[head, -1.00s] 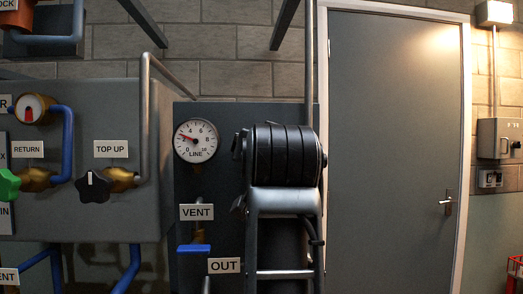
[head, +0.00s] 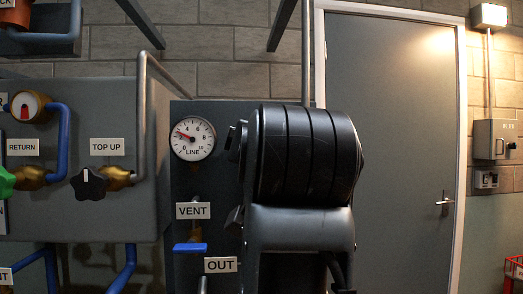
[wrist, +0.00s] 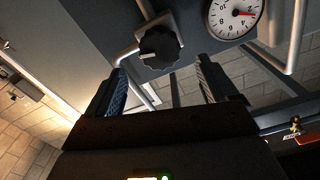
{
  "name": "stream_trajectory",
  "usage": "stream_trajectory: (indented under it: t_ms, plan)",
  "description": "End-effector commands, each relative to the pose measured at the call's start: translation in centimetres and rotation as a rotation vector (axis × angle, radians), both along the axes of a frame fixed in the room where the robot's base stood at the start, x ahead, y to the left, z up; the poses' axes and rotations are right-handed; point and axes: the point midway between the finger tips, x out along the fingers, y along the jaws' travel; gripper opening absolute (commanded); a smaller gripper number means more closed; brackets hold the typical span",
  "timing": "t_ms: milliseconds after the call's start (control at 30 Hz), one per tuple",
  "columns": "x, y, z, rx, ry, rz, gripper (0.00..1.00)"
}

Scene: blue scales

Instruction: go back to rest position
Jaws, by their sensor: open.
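My gripper (wrist: 160,92) is open and empty in the wrist view, its two fingers standing apart with free space between them. Beyond the fingertips in that view are a black knob (wrist: 159,47) on a grey panel and a white gauge (wrist: 234,16). In the head view my black arm (head: 305,155) stands upright in front of the panel and partly covers the door. The gripper's fingers do not show in the head view.
In the head view, the LINE gauge (head: 193,138), VENT label (head: 193,211), blue lever (head: 190,247) and OUT label (head: 221,265) are left of my arm. The TOP UP knob (head: 90,184) is further left. A grey door (head: 395,130) and wall box (head: 497,139) are at the right.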

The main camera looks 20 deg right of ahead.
Motion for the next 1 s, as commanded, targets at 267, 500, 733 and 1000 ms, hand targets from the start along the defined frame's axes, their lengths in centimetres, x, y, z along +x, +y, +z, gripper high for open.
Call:
stream_trajectory:
  t_ms: [267,500,733,1000]
  plan:
    - [0.0,0.0,0.0,0.0,0.001,0.0,0.86]
    - [0.1,0.0,-0.8,-0.017,0.005,0.002,0.86]
    - [0.3,-0.3,-6.9,-0.152,0.03,0.025,0.86]
    - [-1.5,-0.9,-16.3,-0.319,0.068,0.098,0.86]
